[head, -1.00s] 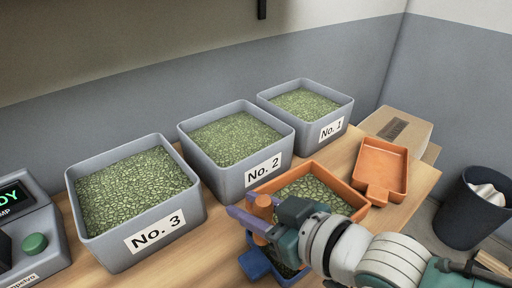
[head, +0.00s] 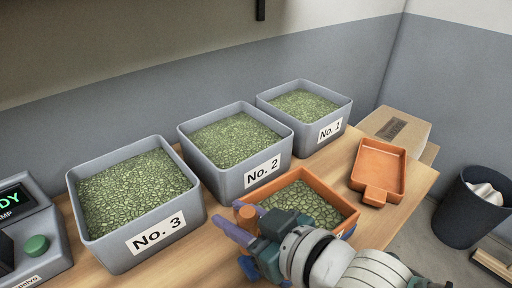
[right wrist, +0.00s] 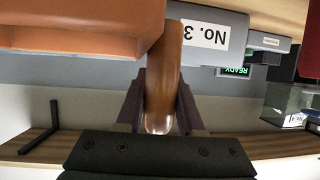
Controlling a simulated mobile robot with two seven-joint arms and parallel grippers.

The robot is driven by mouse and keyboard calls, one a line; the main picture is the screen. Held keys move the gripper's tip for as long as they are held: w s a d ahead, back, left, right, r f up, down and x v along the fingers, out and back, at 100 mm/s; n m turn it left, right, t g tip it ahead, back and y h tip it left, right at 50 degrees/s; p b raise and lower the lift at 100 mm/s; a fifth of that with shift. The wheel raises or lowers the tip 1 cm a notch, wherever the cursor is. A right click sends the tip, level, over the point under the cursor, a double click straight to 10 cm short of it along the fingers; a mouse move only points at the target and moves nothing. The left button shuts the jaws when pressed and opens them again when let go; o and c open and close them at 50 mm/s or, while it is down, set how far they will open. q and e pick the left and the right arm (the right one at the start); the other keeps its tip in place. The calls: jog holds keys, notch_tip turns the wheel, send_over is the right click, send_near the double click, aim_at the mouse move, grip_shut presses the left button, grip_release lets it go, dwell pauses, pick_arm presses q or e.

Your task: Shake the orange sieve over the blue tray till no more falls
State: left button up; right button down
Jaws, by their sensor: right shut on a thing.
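The orange sieve (head: 338,196) is held low over the table's front part and holds a layer of green beans (head: 300,200). My right gripper (head: 244,222) is shut on the sieve's handle. In the right wrist view the gripper (right wrist: 160,118) grips the orange handle (right wrist: 168,70), with the sieve's body at upper left. The blue tray (head: 248,268) is under the sieve. It is mostly hidden by the sieve and my right arm, so its contents cannot be seen. No falling beans can be made out. My left gripper is not in view.
Grey bins No. 3 (head: 190,220), No. 2 (head: 229,181) and No. 1 (head: 310,144), full of green beans, stand close behind. An empty orange pan (head: 379,165) lies on the table at right. A control box (head: 28,235) stands at left. A dark waste bin (head: 466,220) is beyond the table.

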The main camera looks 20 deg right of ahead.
jog(key=d, duration=0.1)
jog(key=w+d, duration=0.1)
jog(key=d, duration=0.3)
jog(key=shift+w+d+b, duration=0.2)
jog(key=shift+w+b, duration=0.1)
jog(key=shift+b, duration=0.1)
jog(key=a, duration=0.2)
jog(key=s+a+p, duration=0.1)
jog(key=a, duration=0.1)
jog(key=shift+s+a, duration=0.2)
jog(key=shift+a, duration=0.15)
jog(key=shift+s+a, duration=0.1)
jog(key=shift+a, duration=0.35)
jog(key=shift+r, duration=0.1)
